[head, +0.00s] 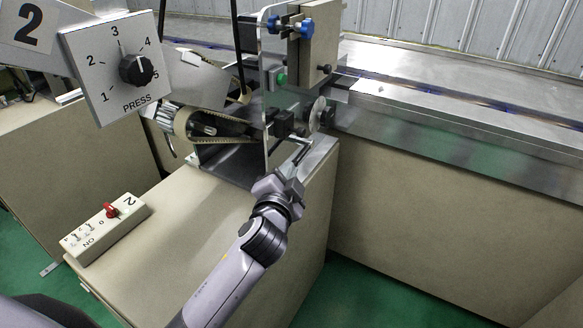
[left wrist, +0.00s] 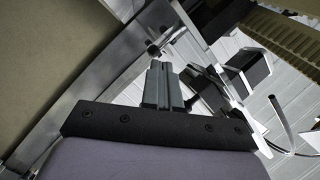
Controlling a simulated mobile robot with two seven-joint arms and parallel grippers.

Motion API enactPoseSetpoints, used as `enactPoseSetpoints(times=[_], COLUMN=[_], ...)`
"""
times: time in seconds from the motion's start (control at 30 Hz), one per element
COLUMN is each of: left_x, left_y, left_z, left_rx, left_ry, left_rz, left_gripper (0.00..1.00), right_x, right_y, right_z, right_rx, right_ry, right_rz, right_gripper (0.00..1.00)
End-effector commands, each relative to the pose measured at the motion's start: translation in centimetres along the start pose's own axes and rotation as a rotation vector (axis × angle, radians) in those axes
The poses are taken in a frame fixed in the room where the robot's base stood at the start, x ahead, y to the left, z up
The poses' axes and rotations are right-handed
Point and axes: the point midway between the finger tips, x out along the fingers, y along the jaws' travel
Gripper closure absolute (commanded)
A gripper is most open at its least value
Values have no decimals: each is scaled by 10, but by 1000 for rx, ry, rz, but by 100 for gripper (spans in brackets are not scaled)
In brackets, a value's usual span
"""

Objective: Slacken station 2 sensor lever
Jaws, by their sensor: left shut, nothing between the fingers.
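My left gripper (head: 303,148) is shut and empty at the station 2 machine, below a black block (head: 287,122) and a pale round disc (head: 318,113). In the left wrist view its closed fingers (left wrist: 161,76) point at a small metal rod with a dark end (left wrist: 154,48). The tips look close to this rod; I cannot tell whether they touch it. The rod may be the sensor lever, but it is too small to be sure. The "2" sign (head: 28,26) and the PRESS dial (head: 136,69), its pointer near 3, are at upper left. My right gripper is not in view.
A switch box (head: 106,228) marked 2 with a red knob lies on the beige cabinet top (head: 190,240). A metal conveyor (head: 440,130) runs right.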

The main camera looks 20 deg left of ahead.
Motion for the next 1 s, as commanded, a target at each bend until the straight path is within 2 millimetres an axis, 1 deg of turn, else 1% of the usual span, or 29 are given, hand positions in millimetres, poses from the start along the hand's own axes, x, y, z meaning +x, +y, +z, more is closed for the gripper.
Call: enactPoseSetpoints(times=[0.03, 0.1, 0.23, 0.3, 0.4, 0.5, 0.57, 0.67, 0.77, 1.0], left_x=[-5, -13, -35, -47, -64, -75, -79, -78, -71, -38], left_y=[-17, -33, -58, -66, -73, -74, -74, -72, -69, -57], left_z=[-6, -10, -20, -27, -35, -40, -41, -41, -40, -38], left_rx=[-55, -161, -367, -459, -554, -609, -626, -638, -637, -636], left_ry=[-13, -41, -96, -122, -155, -178, -187, -192, -194, -192], left_rz=[8, 39, 127, 180, 249, 300, 317, 329, 329, 328], left_gripper=[100, 100, 100, 100, 100, 100, 100, 100, 100, 100], right_x=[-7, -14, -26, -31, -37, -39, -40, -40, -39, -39], right_y=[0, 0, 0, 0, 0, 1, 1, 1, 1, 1], right_z=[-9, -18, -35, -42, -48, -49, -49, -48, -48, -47], right_rx=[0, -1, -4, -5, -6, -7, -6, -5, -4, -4], right_ry=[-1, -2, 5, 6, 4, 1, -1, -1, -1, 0], right_rz=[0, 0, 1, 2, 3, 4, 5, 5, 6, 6], right_gripper=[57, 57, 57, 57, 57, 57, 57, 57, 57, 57])
